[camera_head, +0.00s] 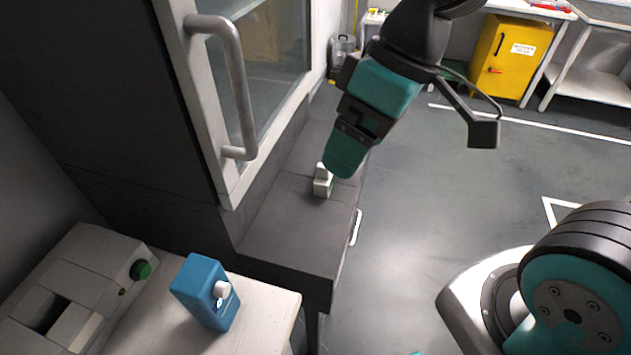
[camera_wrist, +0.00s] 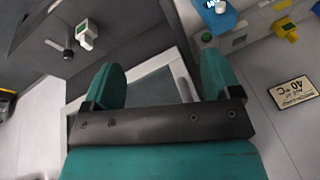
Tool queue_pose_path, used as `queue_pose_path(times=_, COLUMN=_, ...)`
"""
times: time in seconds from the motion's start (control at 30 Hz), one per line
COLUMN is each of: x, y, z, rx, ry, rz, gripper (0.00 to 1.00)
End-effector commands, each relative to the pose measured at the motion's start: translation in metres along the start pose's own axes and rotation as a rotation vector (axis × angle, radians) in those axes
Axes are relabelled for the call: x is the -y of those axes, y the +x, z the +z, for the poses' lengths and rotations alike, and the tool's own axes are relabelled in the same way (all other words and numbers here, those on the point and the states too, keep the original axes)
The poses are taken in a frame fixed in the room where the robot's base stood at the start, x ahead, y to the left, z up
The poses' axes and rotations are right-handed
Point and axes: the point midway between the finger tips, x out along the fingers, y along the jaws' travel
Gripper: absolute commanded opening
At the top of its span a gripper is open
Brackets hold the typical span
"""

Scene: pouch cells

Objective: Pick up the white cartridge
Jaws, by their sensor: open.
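The small white cartridge (camera_head: 322,186) stands on the dark grey ledge in front of the glass-doored cabinet in the head view. In the wrist view a small white block with a green face (camera_wrist: 86,34), which looks like the same cartridge, shows at the upper left, outside the fingers. My gripper (camera_head: 343,165) is teal and close to the cartridge, above and to its right in the head view. In the wrist view my gripper (camera_wrist: 160,85) has its two fingers wide apart with nothing between them. I cannot tell the exact gap to the cartridge.
The dark ledge (camera_head: 285,235) is otherwise mostly bare. A large door handle (camera_head: 238,85) juts out at the left of my arm. A blue box with a white knob (camera_head: 205,291) stands on a pale table beside a grey device (camera_head: 75,275). A yellow cabinet (camera_head: 508,55) stands far back.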

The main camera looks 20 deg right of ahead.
Motion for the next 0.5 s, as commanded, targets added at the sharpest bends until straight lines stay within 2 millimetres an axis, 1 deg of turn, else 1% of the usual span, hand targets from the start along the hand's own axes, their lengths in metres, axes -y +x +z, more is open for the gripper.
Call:
queue_pose_path(times=0.03, x=-0.029, y=0.018, z=-0.013, rx=-0.004, ry=-0.026, rz=0.02, gripper=0.83)
queue_pose_path(times=0.07, x=-0.045, y=0.024, z=-0.021, rx=-0.009, ry=-0.053, rz=0.035, gripper=0.83)
queue_pose_path(times=0.1, x=-0.067, y=0.032, z=-0.031, rx=-0.013, ry=-0.09, rz=0.056, gripper=0.83)
queue_pose_path(times=0.17, x=-0.099, y=0.043, z=-0.044, rx=-0.017, ry=-0.141, rz=0.086, gripper=0.83)
queue_pose_path(times=0.2, x=-0.119, y=0.05, z=-0.05, rx=-0.017, ry=-0.172, rz=0.104, gripper=0.83)
queue_pose_path(times=0.3, x=-0.157, y=0.062, z=-0.06, rx=-0.015, ry=-0.237, rz=0.14, gripper=0.83)
queue_pose_path(times=0.4, x=-0.177, y=0.071, z=-0.064, rx=-0.011, ry=-0.273, rz=0.159, gripper=0.83)
queue_pose_path(times=0.47, x=-0.181, y=0.079, z=-0.064, rx=-0.008, ry=-0.281, rz=0.161, gripper=0.83)
queue_pose_path(times=0.5, x=-0.182, y=0.085, z=-0.065, rx=-0.008, ry=-0.284, rz=0.161, gripper=0.83)
